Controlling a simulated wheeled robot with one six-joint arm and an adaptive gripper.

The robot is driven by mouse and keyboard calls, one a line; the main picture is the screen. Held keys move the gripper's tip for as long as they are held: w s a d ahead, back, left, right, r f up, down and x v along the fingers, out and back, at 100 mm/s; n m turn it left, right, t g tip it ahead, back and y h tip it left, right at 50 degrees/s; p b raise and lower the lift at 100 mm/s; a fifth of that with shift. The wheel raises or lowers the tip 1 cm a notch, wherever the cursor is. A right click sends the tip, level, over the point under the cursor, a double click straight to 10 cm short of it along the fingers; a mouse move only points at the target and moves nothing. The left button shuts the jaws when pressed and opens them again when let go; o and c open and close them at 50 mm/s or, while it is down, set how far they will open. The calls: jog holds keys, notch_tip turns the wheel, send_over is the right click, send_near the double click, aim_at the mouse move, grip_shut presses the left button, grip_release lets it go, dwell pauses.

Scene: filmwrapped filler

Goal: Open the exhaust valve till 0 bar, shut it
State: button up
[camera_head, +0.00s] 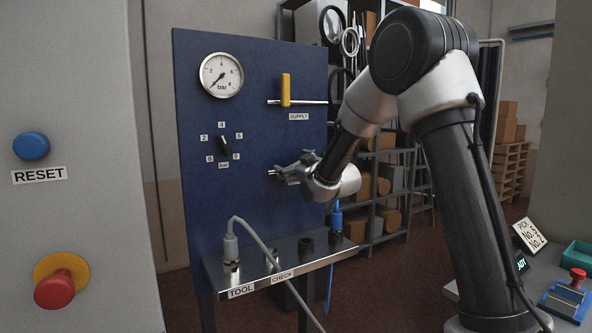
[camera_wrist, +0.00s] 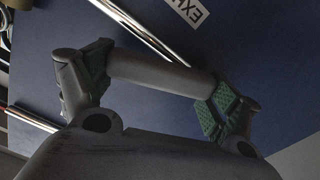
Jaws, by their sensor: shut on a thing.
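My gripper (camera_head: 289,172) is at the exhaust pipe (camera_head: 272,173) low on the blue panel (camera_head: 262,221). In the wrist view, its green-padded fingers (camera_wrist: 158,82) are shut on the two ends of a grey bar-like handle (camera_wrist: 160,75), the exhaust valve's. A shiny pipe (camera_wrist: 140,28) passes behind it, beside a partly cut-off label beginning "EX" (camera_wrist: 186,10). The handle is hidden by my gripper in the head view, so its exact turn is unclear. The gauge (camera_head: 221,75) has its needle toward the lower left, below the 2, near the scale's low end.
The yellow supply valve handle (camera_head: 285,90) stands upright across its pipe, above my gripper. A black selector knob (camera_head: 224,145) is left of it. A shelf (camera_head: 262,276) with plugs and hoses juts out below. A red button (camera_head: 54,288) is at the left.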

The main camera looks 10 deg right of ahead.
aim_at(278, 161)
jog(key=n, duration=0.1)
jog(key=a+r+n, duration=0.1)
jog(key=n, duration=0.1)
jog(key=shift+s+n, duration=0.15)
jog(key=shift+n, duration=0.15)
jog(key=n, duration=0.3)
jog(key=shift+s+a+r+n, duration=0.15)
jog(key=shift+a+n, duration=0.15)
jog(key=shift+a, duration=0.1)
jog(key=n, duration=0.1)
jog(key=a+n, duration=0.1)
jog(key=n, duration=0.1)
jog(key=shift+s+n, duration=0.15)
jog(key=shift+n, duration=0.15)
jog(key=shift+s+a+n, duration=0.1)
jog(key=shift+a+n, duration=0.15)
jog(key=shift+n, duration=0.45)
jog(key=shift+s+a+n, duration=0.1)
jog(key=shift+a+n, duration=0.1)
jog(key=shift+n, duration=0.5)
jog(key=o, duration=1.2)
